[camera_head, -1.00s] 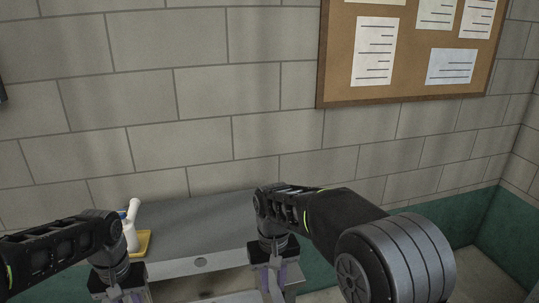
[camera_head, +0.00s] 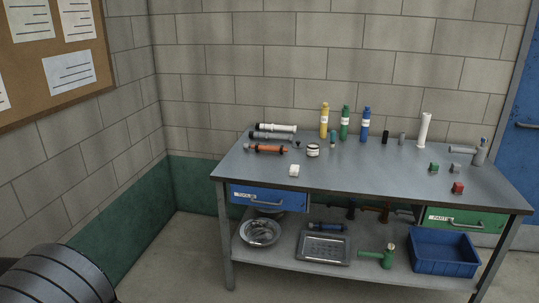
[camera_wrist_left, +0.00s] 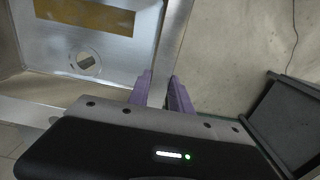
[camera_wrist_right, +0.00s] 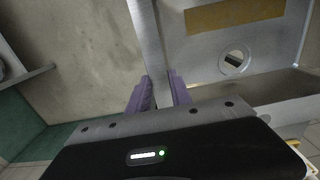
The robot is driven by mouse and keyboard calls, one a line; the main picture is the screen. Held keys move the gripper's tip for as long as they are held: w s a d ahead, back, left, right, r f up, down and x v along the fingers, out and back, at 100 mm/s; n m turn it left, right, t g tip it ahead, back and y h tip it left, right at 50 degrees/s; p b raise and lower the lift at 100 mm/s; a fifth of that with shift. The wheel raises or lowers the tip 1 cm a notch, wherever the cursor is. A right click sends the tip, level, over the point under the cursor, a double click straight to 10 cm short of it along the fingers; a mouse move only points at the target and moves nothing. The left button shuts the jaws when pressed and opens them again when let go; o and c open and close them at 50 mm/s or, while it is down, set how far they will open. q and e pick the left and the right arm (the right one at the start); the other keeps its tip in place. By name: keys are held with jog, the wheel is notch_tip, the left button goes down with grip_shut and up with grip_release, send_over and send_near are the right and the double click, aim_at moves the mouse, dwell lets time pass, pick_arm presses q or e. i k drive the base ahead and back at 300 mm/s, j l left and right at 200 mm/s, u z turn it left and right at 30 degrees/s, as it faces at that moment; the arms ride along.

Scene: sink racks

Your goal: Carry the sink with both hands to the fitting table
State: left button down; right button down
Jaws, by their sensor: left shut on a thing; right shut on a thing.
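The sink is a grey metal basin with a round drain hole and a tan strip on its floor. It shows in the left wrist view (camera_wrist_left: 120,58) and the right wrist view (camera_wrist_right: 195,55). My left gripper (camera_wrist_left: 160,88) is shut on one rim wall of the sink, a purple finger on each side. My right gripper (camera_wrist_right: 161,88) is shut on the opposite rim wall in the same way. Neither gripper nor the sink is in the head view. A grey-topped workbench (camera_head: 370,178), perhaps the fitting table, stands against the wall there.
Bottles, including a green one (camera_head: 345,122), pipes and small parts line the bench's back and sides; its front middle top is clear. Its lower shelf holds a blue bin (camera_head: 443,252) and metal pans. A corkboard (camera_head: 50,60) hangs at left. Floor left of the bench is free.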

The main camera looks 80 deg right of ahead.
aim_at(373, 168)
jog(key=z, duration=3)
jog(key=i+l, duration=0.2)
jog(key=i, duration=0.35)
jog(key=i+l, duration=0.2)
jog(key=i, duration=0.35)
jog(key=i+l, duration=0.2)
jog(key=i, duration=0.35)
jog(key=i+l, duration=0.2)
jog(key=i, duration=0.3)
jog(key=i+l, duration=0.2)
jog(key=i, duration=0.35)
jog(key=i+l, duration=0.2)
jog(key=i, duration=0.35)
